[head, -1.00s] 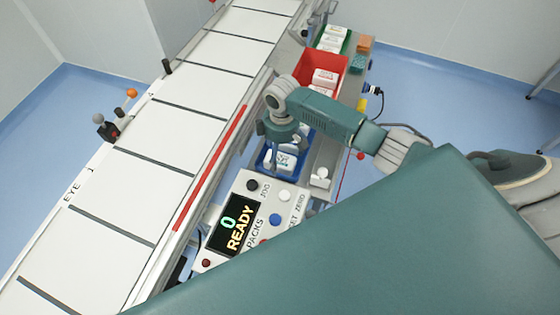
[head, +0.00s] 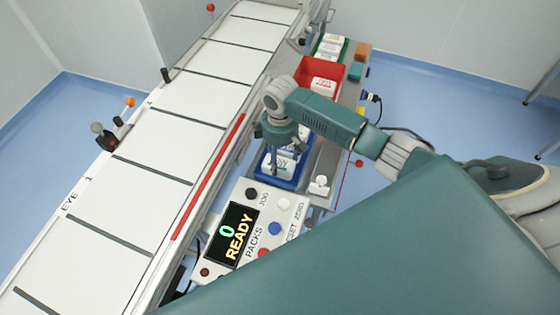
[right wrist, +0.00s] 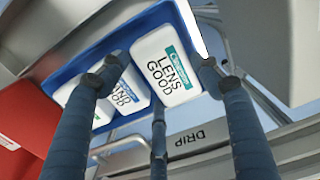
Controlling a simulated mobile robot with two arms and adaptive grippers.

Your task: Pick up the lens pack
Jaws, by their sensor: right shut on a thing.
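The lens pack is a white box with a teal label and the words "LENS GOOD"; it shows in the right wrist view (right wrist: 166,68). My right gripper (right wrist: 160,78) is shut on it, with dark fingers on either side and a third finger below. In the head view my right gripper (head: 284,160) points down into the blue bin (head: 284,184), and the fingers partly hide the packs there. I cannot tell whether the pack is clear of the bin floor. My left gripper is not in view.
Another white pack (right wrist: 124,95) lies beside the held one. A red bin (head: 335,72) and a green bin (head: 345,46) stand behind. A control panel (head: 240,235) reading "0 READY" is in front. The conveyor (head: 150,170) with dark bars runs along the left.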

